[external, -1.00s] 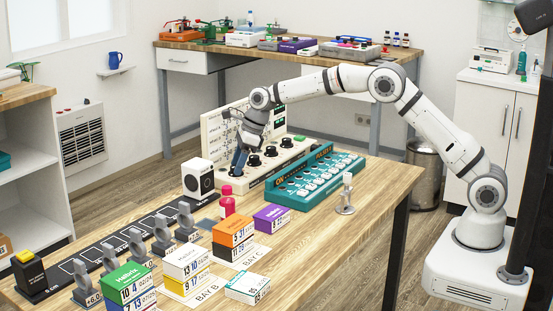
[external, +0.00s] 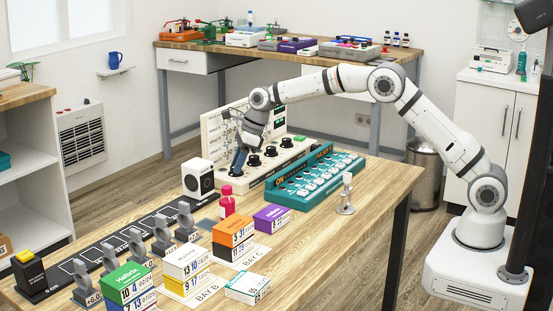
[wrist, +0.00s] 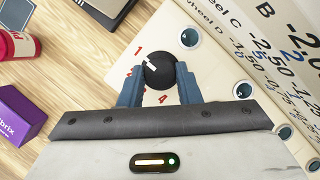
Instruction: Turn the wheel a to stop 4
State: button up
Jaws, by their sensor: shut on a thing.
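In the wrist view, a round black wheel (wrist: 160,71) sits between the two blue-grey fingers of my gripper (wrist: 158,84), which is shut on it. A white mark on the wheel points left and slightly up. A red 1 stands at its upper left and a red 4 just below it; the numbers between are mostly hidden by the left finger. The wheel's own letter is not readable.
Other black wheels (external: 270,151) stand in a row right of my gripper. The upright board (external: 213,130) is close behind. A teal box (external: 315,180) lies in front, a red bottle (external: 227,202) and white speaker-like box (external: 198,177) to the left.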

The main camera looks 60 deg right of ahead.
jog(key=shift+r, duration=0.1)
jog(key=n+p, duration=0.1)
jog(key=p, duration=0.2)
jog(key=shift+w+r+n, duration=0.1)
jog(key=shift+r+n, duration=0.1)
jog(key=shift+n, duration=0.2)
jog(key=n+g+p, duration=0.1)
jog(key=p, duration=0.1)
jog(key=shift+d+n+y+p, duration=0.1)
jog(key=shift+n+y+p, duration=0.2)
jog(key=shift+y, duration=0.1)
jog(key=n+g+p, duration=0.1)
jog(key=n+p, duration=0.2)
jog(key=shift+w+y+p, duration=0.15)
jog(key=shift+y+p, duration=0.15)
jog(key=shift+p, duration=0.1)
jog(key=shift+w+f+n+g+p, duration=0.15)
jog(key=shift+n+g+p, duration=0.35)
jog(key=shift+n+p, duration=0.7)
jog(key=shift+f+n, duration=0.15)
jog(key=shift+n, duration=0.15)
jog(key=o, duration=1)
